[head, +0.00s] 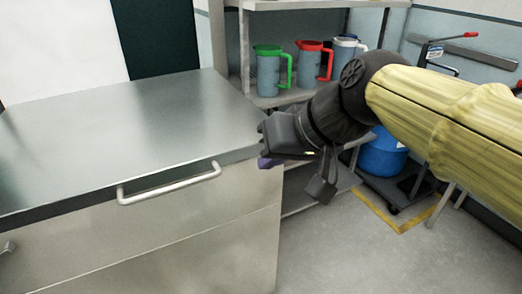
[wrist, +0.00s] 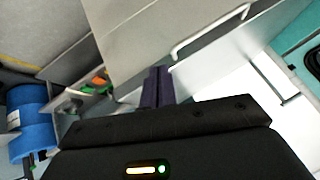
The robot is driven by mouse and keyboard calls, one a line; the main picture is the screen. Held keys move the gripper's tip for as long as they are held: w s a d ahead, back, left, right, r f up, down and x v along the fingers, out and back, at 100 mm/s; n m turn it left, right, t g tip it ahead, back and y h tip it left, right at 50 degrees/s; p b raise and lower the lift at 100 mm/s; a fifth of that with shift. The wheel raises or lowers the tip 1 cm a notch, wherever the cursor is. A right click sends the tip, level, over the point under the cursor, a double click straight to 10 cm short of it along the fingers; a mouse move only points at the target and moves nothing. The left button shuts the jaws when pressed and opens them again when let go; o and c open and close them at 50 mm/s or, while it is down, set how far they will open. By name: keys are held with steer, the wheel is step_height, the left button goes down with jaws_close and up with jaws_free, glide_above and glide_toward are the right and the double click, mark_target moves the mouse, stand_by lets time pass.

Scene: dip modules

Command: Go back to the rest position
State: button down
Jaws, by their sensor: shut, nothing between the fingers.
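My gripper (head: 268,162) hangs in the air at the right front corner of the steel cabinet, in the head view. Its dark purple fingers also show in the wrist view (wrist: 158,84), side by side and closed with nothing between them. My arm reaches in from the right of the head view, and its dark wrist hides part of the shelf behind.
The steel cabinet (head: 130,120) has a bare top and a bar handle (head: 170,187) on its front. A shelf rack behind holds a green-lidded jug (head: 268,75) and a red-lidded jug (head: 312,65). A blue drum (head: 384,155) stands right. Grey floor (head: 350,250) is clear.

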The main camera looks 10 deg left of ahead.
steer(key=shift+a, duration=0.1)
steer(key=w+d+f+m+h, duration=0.2)
steer(key=w+d+f, duration=0.1)
steer(key=d+f, duration=0.4)
steer(key=w+d+f+m+h, duration=0.2)
steer(key=d+f, duration=0.4)
steer(key=f, duration=0.4)
steer(key=s+d+f+m+g+h, duration=0.1)
steer(key=s+d+f+m+h, duration=0.3)
steer(key=d+f, duration=0.65)
step_height(320, 180, up, 27)
steer(key=s+n+p, duration=0.1)
steer(key=n+p, duration=0.1)
steer(key=p, duration=2.6)
steer(key=shift+d+r+y+p, duration=0.2)
steer(key=shift+y+p, duration=0.1)
steer(key=shift+y, duration=0.1)
steer(key=shift+w, duration=0.1)
